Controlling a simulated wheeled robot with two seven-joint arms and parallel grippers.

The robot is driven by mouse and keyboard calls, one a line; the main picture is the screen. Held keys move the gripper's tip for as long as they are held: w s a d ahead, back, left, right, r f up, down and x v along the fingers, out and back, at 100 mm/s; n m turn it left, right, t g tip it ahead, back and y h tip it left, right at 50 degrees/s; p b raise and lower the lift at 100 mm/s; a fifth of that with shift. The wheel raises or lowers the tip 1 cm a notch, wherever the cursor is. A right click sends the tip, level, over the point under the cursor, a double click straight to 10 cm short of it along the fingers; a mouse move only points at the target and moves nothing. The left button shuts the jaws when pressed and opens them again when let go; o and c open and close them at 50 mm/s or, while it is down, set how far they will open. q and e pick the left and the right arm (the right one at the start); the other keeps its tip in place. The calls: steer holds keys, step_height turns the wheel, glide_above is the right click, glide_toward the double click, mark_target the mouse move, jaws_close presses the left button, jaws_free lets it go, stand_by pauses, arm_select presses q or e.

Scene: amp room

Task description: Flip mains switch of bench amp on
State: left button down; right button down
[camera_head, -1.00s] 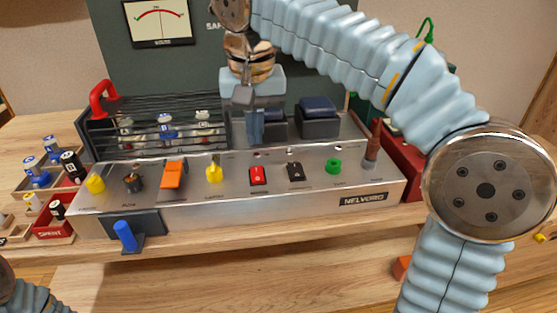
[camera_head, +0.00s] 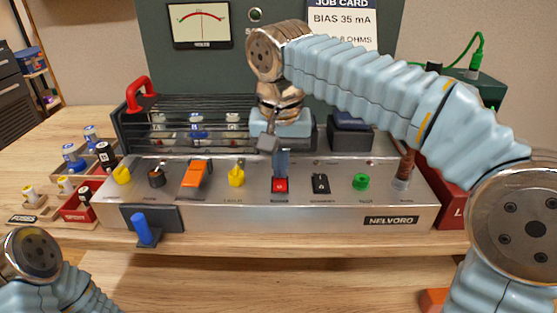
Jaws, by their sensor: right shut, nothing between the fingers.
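The bench amp (camera_head: 310,215) stands on the bench, its silver sloped front panel facing me with a row of controls. A red rocker switch (camera_head: 280,186) sits near the panel's middle, beside a black switch (camera_head: 320,184). The panel labels are too small to read, so I cannot tell by label which is the mains switch. My right gripper (camera_head: 281,173) comes down from above with its fingers shut and empty. Its tips are at the upper edge of the red switch; whether they touch it I cannot tell. Of my left arm only a part shows at lower left.
An orange switch (camera_head: 195,176), yellow knobs, a green knob (camera_head: 361,181) and a brown upright handle (camera_head: 404,168) share the panel. A blue lever (camera_head: 142,230) juts out at the lower left. Trays of valves lie to the left.

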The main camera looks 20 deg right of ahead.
steer(key=shift+w+f, duration=0.2)
steer(key=shift+w, duration=0.2)
steer(key=shift+s, duration=0.35)
arm_select(q)
steer(key=shift+w+f, duration=0.25)
steer(key=shift+w, duration=0.1)
arm_select(e)
steer(key=shift+s+a, duration=0.1)
steer(key=shift+s+a+r, duration=0.15)
steer(key=shift+s+r, duration=0.1)
steer(key=shift+s, duration=0.35)
arm_select(q)
steer(key=shift+r, duration=0.1)
arm_select(e)
steer(key=shift+r, duration=0.1)
